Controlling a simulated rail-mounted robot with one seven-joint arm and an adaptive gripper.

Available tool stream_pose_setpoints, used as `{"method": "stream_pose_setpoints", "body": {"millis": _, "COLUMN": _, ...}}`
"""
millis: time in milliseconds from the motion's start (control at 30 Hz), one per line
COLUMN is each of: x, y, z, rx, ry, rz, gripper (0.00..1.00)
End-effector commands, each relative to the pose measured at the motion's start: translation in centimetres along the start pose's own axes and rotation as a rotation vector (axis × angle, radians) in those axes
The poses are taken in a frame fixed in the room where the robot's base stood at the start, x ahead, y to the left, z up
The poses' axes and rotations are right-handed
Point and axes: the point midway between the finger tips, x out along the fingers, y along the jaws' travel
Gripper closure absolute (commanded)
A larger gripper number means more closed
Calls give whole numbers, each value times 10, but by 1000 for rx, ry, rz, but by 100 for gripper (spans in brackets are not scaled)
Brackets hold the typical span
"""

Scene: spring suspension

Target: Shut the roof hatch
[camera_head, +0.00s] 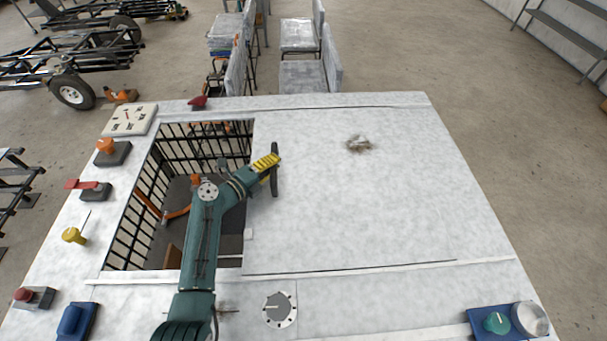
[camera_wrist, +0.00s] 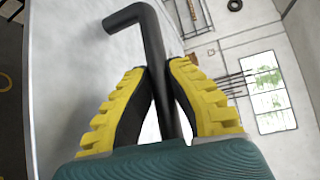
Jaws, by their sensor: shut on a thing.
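The roof hatch (camera_head: 340,215) is a large white sliding panel on the white roof top, to the right of a dark rectangular opening (camera_head: 150,230) with black bars. The opening is uncovered on the left. A dark bar handle (camera_head: 274,185) stands at the hatch's left edge. My gripper (camera_head: 270,163) is at the handle, with its yellow fingers on it. In the wrist view my gripper (camera_wrist: 158,85) is shut on the handle (camera_wrist: 153,40), a dark bent rod passing between the two yellow fingers. Part of the handle is hidden by the fingers.
Along the left rim stand an orange knob (camera_head: 106,146), a red lever (camera_head: 82,184), a yellow knob (camera_head: 74,235) and a red button (camera_head: 24,294). A dial (camera_head: 279,309) is in front. A blue panel with a green knob (camera_head: 496,322) is at the front right.

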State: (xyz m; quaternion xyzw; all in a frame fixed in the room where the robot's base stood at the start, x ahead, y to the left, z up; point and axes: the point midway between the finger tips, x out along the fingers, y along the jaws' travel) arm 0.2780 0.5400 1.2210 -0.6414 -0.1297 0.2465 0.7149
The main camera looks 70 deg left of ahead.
Motion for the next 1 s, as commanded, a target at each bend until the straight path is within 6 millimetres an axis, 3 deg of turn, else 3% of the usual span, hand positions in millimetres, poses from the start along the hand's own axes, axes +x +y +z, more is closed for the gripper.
{"method": "stream_pose_setpoints", "body": {"millis": 33, "x": -12, "y": 7, "z": 19, "rx": -1, "ry": -10, "rz": 3, "gripper": 100}}
{"method": "stream_pose_setpoints", "body": {"millis": 100, "x": -27, "y": 12, "z": 39, "rx": -1, "ry": -9, "rz": 3, "gripper": 100}}
{"method": "stream_pose_setpoints", "body": {"millis": 600, "x": -150, "y": 53, "z": 160, "rx": 1, "ry": -8, "rz": 4, "gripper": 100}}
{"method": "stream_pose_setpoints", "body": {"millis": 800, "x": -197, "y": 64, "z": 195, "rx": 0, "ry": -7, "rz": 4, "gripper": 100}}
{"method": "stream_pose_setpoints", "body": {"millis": 1000, "x": -229, "y": 69, "z": 216, "rx": -2, "ry": -4, "rz": 4, "gripper": 100}}
